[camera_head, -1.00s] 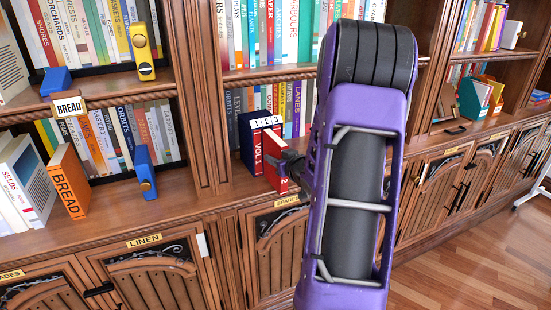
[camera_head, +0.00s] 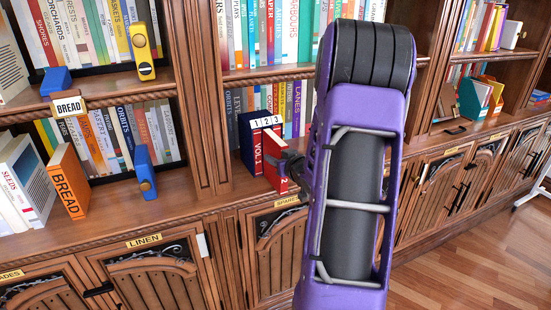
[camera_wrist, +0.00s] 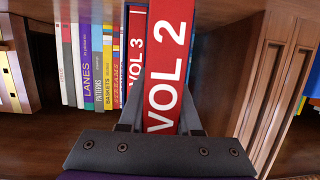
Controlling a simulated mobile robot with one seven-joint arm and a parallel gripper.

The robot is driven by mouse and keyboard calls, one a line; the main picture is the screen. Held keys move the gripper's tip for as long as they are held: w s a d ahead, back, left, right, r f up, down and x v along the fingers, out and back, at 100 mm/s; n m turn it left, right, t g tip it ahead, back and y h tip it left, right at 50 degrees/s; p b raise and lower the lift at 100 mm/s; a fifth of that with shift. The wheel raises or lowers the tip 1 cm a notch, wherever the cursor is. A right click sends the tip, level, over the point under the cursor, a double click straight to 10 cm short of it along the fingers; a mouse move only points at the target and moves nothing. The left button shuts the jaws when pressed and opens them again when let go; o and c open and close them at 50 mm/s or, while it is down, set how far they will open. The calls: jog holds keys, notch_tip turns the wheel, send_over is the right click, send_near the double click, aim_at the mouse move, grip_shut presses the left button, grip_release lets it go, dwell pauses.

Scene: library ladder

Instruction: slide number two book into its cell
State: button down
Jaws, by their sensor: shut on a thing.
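The number two book (camera_wrist: 165,70) is red with "VOL 2" on its spine, and my gripper (camera_wrist: 159,112) is shut on it, one finger on each side. In the head view the red held book (camera_head: 274,172) stands upright in front of the navy rack (camera_head: 247,142), at its right part. My gripper (camera_head: 289,167) is partly hidden behind my arm. The rack has labels 1, 2 and 3 on top. A red "VOL 1" book (camera_head: 257,153) stands at its left. "VOL 3" (camera_wrist: 136,50) shows beside the held book in the wrist view. How far the held book is inside is unclear.
A row of books (camera_head: 297,105) stands behind the rack, under a shelf board (camera_head: 265,74). A wooden post (camera_head: 205,110) is to the left. An orange "BREAD" book (camera_head: 68,182) and blue bookend (camera_head: 145,172) stand farther left. The ledge left of the rack is bare.

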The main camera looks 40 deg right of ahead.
jog(key=shift+w, duration=0.35)
jog(key=shift+s, duration=0.1)
jog(key=shift+s, duration=0.35)
jog(key=shift+f, duration=0.1)
dwell(1.4)
jog(key=shift+w+d, duration=0.1)
jog(key=shift+w, duration=0.25)
jog(key=shift+s+b, duration=0.3)
dwell(0.6)
